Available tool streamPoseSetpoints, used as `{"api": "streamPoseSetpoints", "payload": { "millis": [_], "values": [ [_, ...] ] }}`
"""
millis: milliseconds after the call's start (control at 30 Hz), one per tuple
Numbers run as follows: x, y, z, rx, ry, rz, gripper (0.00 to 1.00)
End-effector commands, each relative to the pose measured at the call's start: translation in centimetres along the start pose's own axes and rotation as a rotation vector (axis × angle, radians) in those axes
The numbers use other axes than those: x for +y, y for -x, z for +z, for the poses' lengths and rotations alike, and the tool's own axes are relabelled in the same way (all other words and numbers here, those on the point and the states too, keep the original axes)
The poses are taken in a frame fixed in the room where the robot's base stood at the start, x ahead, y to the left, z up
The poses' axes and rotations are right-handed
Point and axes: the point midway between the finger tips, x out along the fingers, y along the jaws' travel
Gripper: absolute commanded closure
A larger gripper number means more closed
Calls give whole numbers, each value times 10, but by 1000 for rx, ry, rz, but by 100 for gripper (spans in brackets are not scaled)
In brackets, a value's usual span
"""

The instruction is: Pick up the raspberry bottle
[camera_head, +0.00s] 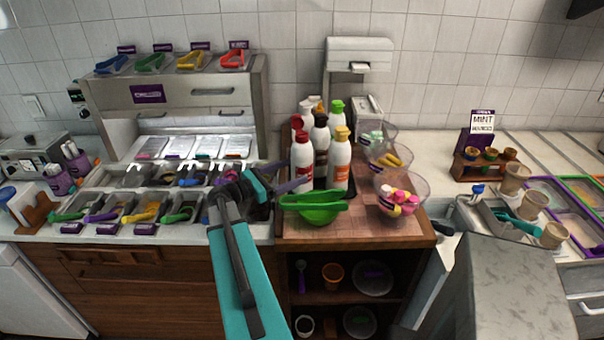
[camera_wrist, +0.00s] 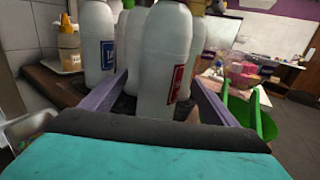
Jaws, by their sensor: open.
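The likely raspberry bottle (camera_head: 303,160), white with a red cap and red label, stands upright at the front left of a bottle group on the wooden counter. In the wrist view, a white bottle with a red label (camera_wrist: 165,50) stands between the purple fingers, its cap out of frame. My gripper (camera_head: 292,182) is open, low at the left of the red-capped bottle; its fingers also show in the wrist view (camera_wrist: 160,82). Whether either finger touches the bottle is unclear. The flavour name cannot be read.
Close by stand a dark-capped bottle (camera_head: 320,142), a yellow-capped bottle (camera_head: 340,160) and a green-capped bottle (camera_head: 337,112). A green bowl (camera_head: 318,216) with green tongs sits in front. Clear bowls of toppings (camera_head: 402,188) stand right. Topping bins (camera_head: 140,213) lie left.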

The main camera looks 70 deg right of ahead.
Motion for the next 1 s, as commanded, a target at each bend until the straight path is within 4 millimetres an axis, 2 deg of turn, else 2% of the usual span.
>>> {"api": "streamPoseSetpoints", "payload": {
  "millis": [500,1000],
  "values": [
    [-3,-46,5,-1,1,-3,18],
    [-3,-51,3,0,0,-1,18]
  ]
}}
